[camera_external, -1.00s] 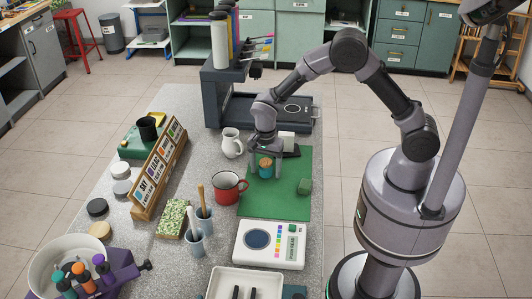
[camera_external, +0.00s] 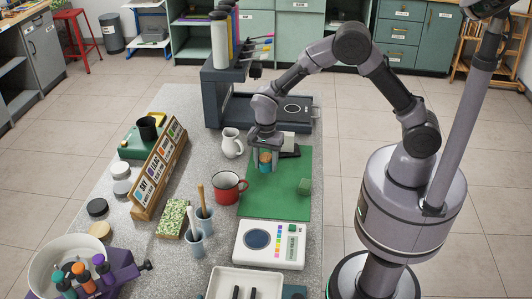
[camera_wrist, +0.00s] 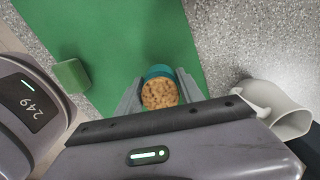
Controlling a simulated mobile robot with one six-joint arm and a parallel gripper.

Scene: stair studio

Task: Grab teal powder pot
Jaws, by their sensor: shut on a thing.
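The teal powder pot (camera_external: 265,163) has a cork-like speckled tan top and stands on or just over the green mat (camera_external: 262,205); I cannot tell which. In the wrist view the pot (camera_wrist: 160,90) sits between my two fingers, with its tan top facing the camera. My gripper (camera_external: 265,158) points down from above and is shut on the pot, with a finger at each side. The wrist view also shows my gripper (camera_wrist: 158,95) around it. The fingers hide part of the pot's sides.
A red mug (camera_external: 227,190) and a white pitcher (camera_external: 231,143) stand left of the mat. A green block (camera_external: 304,187) lies on the mat's right. A scale (camera_external: 270,244) is in front, and a dark machine (camera_external: 245,105) behind. The mat's front part is clear.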

